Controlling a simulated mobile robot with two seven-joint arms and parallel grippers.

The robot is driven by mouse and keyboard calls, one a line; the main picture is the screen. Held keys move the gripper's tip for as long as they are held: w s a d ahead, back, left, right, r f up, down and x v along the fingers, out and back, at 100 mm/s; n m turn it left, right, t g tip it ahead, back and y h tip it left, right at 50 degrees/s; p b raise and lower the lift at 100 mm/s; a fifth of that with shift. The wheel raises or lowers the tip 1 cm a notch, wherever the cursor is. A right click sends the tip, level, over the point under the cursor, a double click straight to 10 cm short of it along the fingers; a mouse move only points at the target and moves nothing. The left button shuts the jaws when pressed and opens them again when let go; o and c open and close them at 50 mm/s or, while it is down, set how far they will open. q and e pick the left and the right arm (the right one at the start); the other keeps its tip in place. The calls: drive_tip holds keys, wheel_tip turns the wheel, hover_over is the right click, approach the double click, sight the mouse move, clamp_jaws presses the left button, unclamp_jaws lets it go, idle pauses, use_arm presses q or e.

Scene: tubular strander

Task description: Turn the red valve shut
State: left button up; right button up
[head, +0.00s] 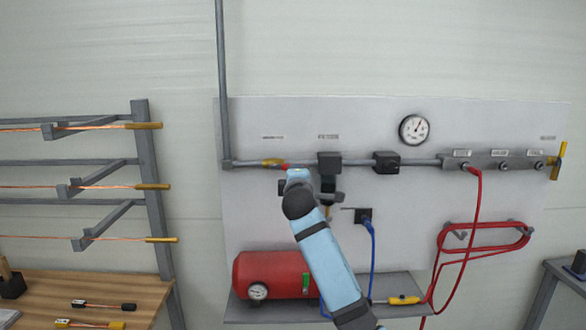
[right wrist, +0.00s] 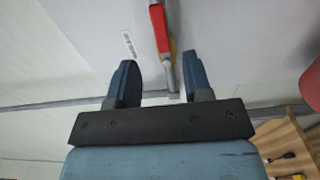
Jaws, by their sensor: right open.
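The red valve handle (head: 284,166) shows as a small red piece beside its yellow body (head: 271,162) on the horizontal grey pipe of the wall panel. My arm hides part of it in the head view. In the right wrist view the red handle (right wrist: 160,28) is a long bar ahead of the fingertips, with yellow behind it (right wrist: 173,47). My right gripper (right wrist: 158,72) is open, its two fingers apart. The handle lies beyond the gap between them, with a grey pipe stub below it. I see no contact with the handle. My left gripper is out of view.
A black block (head: 329,162) and a pressure gauge (head: 414,129) are on the panel to the right. A red tank (head: 270,275) sits on the shelf below. A rack with copper wires (head: 150,190) and a wooden bench (head: 95,290) stand at left.

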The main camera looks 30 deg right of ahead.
drive_tip(key=x, duration=0.8)
drive_tip(key=shift+w+p, duration=0.25)
drive_tip(key=shift+p, duration=0.15)
clamp_jaws()
